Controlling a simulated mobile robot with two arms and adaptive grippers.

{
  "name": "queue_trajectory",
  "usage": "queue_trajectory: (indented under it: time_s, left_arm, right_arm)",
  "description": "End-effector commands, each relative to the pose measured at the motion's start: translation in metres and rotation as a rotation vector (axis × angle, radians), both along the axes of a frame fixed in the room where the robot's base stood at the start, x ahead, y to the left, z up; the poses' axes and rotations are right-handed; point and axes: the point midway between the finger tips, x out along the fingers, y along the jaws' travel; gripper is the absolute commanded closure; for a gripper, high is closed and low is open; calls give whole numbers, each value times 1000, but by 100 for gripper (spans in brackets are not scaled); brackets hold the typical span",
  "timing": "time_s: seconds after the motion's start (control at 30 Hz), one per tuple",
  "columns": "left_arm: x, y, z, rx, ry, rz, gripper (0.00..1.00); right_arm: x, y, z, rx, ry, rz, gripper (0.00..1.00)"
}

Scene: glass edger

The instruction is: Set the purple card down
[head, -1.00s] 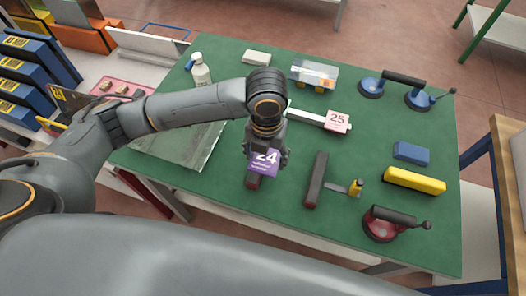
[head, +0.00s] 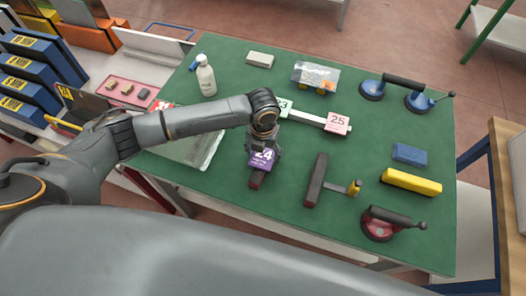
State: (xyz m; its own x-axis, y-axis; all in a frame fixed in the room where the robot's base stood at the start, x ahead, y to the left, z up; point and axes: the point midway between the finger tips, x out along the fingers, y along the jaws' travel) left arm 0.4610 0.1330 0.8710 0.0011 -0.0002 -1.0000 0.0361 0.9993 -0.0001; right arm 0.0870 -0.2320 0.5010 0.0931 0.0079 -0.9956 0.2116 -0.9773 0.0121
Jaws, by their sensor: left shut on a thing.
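The purple card (head: 262,160), marked 24, is in my left gripper (head: 263,150) over the green table (head: 330,240). The gripper is shut on it, and the wrist above hides part of the hand. The card is just above or against a dark bar with a reddish end (head: 256,180); I cannot tell whether they touch. A pink card marked 25 (head: 338,122) lies to the right, at the end of a pale strip. A pale green card (head: 286,108) shows at the strip's other end, partly hidden by my wrist. My right gripper is not in view.
A red suction lifter (head: 380,224), a yellow block (head: 411,181) and a blue block (head: 409,154) stand further right. A white bottle (head: 206,76) stands behind my arm. Green surface is clear at centre right.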

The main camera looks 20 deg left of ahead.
Motion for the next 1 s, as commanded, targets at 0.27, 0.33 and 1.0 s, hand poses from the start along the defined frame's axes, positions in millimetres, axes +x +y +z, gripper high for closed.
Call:
queue_trajectory:
  time_s: [0.27, 0.33, 1.0]
  left_arm:
    - [0, 0, -2, 0, 0, 0, 12]
    - [0, 0, -2, 0, 0, 0, 12]
    - [2, 0, 61, -2, -6, 0, 12]
  right_arm:
    - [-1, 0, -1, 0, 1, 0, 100]
    - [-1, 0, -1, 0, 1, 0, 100]
    - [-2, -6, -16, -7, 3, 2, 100]
